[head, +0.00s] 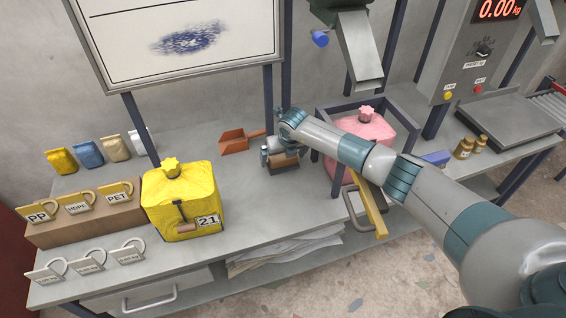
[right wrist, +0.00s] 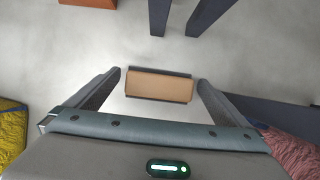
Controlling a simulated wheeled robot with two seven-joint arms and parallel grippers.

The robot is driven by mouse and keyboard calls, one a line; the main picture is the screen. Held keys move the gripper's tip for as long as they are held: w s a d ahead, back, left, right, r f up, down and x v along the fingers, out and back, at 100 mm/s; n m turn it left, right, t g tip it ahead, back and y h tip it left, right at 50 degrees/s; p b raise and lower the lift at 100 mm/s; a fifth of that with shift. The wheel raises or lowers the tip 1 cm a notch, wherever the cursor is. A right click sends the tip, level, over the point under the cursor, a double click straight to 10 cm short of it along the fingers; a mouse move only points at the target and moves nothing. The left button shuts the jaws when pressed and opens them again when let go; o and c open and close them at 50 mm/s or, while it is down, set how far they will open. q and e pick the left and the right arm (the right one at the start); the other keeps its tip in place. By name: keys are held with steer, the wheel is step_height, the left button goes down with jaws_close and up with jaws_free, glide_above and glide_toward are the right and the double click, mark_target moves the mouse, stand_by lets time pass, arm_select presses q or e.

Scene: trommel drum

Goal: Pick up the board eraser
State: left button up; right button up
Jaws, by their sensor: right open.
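The board eraser (right wrist: 160,86) is a small block with a tan wooden back and dark edges. In the right wrist view it lies on the grey bench top, just beyond and between the fingertips of my right gripper (right wrist: 161,82). The fingers are spread wide, one on each side of it, with gaps showing. In the head view the eraser (head: 284,167) lies under my right gripper (head: 281,156), which points down and partly hides it. My left gripper is not in view.
An orange dustpan (head: 236,142) lies left of the eraser. A yellow bag (head: 182,203) marked 21 stands further left. A pink bag (head: 362,138) in a dark frame stands close on the right. Dark whiteboard posts (head: 270,97) rise behind. Bare bench lies in front of the eraser.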

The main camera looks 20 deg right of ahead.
mark_target(283, 156)
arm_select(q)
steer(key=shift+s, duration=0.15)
arm_select(e)
steer(key=c, duration=0.8)
steer(key=shift+c, duration=0.9)
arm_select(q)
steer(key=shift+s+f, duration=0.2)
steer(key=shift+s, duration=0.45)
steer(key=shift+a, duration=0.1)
arm_select(e)
steer(key=shift+r, duration=0.5)
step_height(283, 156, up, 8)
steer(key=shift+r+b, duration=0.15)
steer(key=shift+b, duration=0.5)
steer(key=shift+r, duration=0.4)
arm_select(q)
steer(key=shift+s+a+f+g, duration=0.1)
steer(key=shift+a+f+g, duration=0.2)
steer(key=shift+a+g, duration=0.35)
